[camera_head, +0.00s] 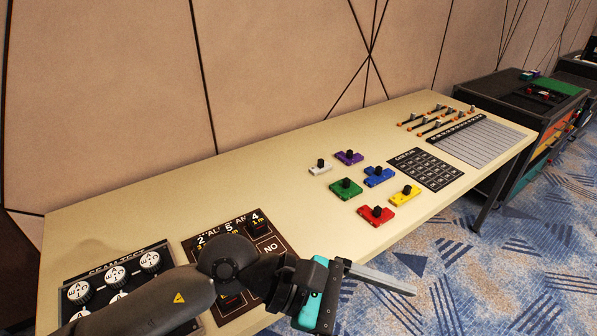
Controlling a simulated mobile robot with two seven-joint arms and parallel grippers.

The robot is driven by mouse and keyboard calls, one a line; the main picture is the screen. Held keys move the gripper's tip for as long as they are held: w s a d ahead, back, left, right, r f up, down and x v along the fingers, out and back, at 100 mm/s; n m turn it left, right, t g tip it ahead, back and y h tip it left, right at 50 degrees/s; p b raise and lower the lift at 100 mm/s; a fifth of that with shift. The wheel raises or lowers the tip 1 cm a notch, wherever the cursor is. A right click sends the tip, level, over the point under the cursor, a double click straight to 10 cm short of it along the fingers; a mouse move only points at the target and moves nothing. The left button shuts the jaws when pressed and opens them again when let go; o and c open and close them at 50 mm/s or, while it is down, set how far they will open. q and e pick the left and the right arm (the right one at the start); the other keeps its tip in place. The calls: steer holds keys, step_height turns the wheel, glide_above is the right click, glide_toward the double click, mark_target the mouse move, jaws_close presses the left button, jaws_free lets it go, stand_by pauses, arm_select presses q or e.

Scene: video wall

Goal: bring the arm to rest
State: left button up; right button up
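My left arm (173,299) comes in from the lower left and reaches across the near edge of the table (130,215). Its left gripper (398,285), dark with a teal part, is beyond the table's front edge in the picture, over the blue carpet. The fingers point right and are seen nearly edge-on, so I cannot tell whether they are open or shut. Nothing is visible in them. The arm hides part of the dark "NO" panel (271,245) and of the dial panel (73,292). My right gripper is not in view.
Several coloured blocks with black knobs, among them a red one (376,215), stand mid-table. Beyond them are a dark grid card (425,169), a grey ruled sheet (485,143) and small orange-and-grey pieces (429,126). A dark cabinet (520,105) stands at the far end. The table's left-centre is clear.

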arm_select(q)
steer(key=w+r+n+t+h, duration=0.4)
steer(key=r+n+t+h, duration=0.25)
steer(key=r+n, duration=0.45)
steer(key=w+a+r+n+t+y, duration=0.4)
steer(key=w+a+n+t, duration=0.4)
steer(key=n+t, duration=0.65)
steer(key=w+a+f+n+g+y, duration=0.3)
steer(key=a+f+n+y, duration=1.3)
steer(key=n, duration=0.7)
steer(key=s+a+f+n+g, duration=0.2)
steer(key=s+f+n+g, duration=0.3)
steer(key=s+f, duration=0.45)
steer(key=s+a+f+n+g, duration=0.2)
steer(key=s+f+n+g, duration=0.2)
steer(key=s+f+g, duration=0.55)
step_height(320, 180, down, 18)
steer(key=s+t, duration=0.1)
steer(key=s, duration=0.1)
steer(key=s+a+f+g, duration=0.1)
steer(key=s+a+f, duration=0.1)
steer(key=s+f, duration=1.3)
steer(key=shift+s+a+f+m, duration=0.15)
steer(key=shift+s+f+m, duration=0.15)
steer(key=shift+s+m, duration=0.15)
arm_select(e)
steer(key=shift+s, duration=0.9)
